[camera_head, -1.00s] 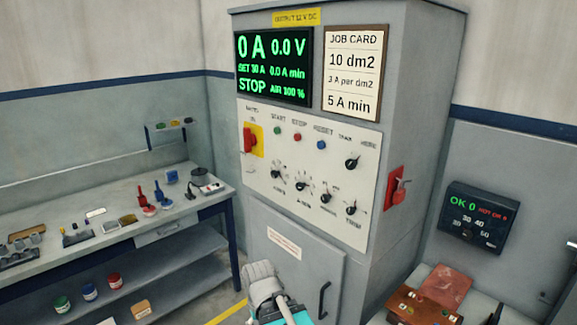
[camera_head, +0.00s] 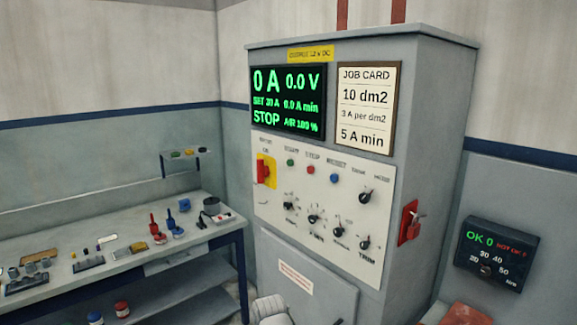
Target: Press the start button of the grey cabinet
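The grey cabinet (camera_head: 420,110) stands upright in the middle of the head view. Its pale control panel (camera_head: 272,202) faces me. The green start button (camera_head: 290,163) is under the label START in the panel's top row. The red stop button (camera_head: 311,170) and the blue reset button (camera_head: 334,179) sit to its right. The display (camera_head: 288,98) reads 0 A, 0.0 V, SET 30 A and STOP. A grey part of my arm shows at the bottom edge, below the panel and apart from the buttons. My gripper's fingers are not in view.
A red rotary switch (camera_head: 263,170) on a yellow plate is left of the buttons. Several black knobs fill the lower panel. A red side switch (camera_head: 410,223) sticks out on the right. A workbench (camera_head: 50,243) stands left, a dark meter box (camera_head: 497,252) right.

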